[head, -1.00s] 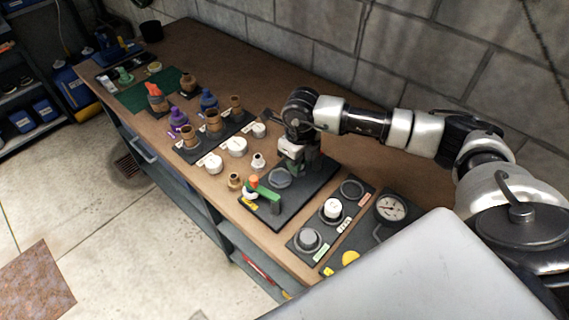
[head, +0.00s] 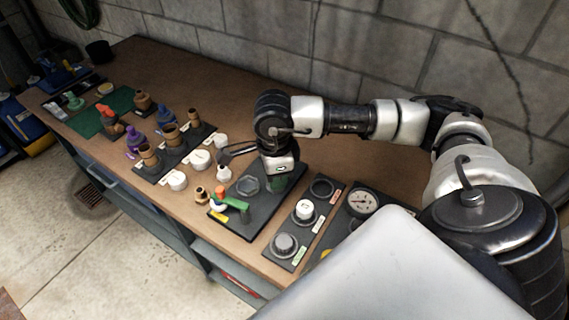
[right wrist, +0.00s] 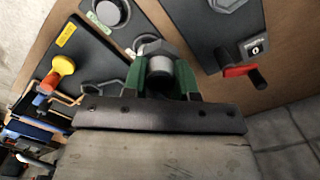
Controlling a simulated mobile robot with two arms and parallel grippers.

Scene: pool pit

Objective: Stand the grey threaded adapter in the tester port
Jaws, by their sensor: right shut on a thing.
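My right gripper (head: 279,182) reaches down over the back right part of a black board. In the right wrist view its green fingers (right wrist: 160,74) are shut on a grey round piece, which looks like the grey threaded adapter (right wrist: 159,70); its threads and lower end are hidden. The board has a grey hexagonal fitting (head: 248,185), left of the gripper and apart from it; it also shows in the right wrist view (right wrist: 103,94). I cannot tell for sure that this is the tester port. My left gripper is not in view.
To the right are a tray with round seats (head: 285,244) and a pressure gauge (head: 363,202). Several fittings (head: 178,181) stand to the left. The wrist view shows a red lever (right wrist: 245,72).

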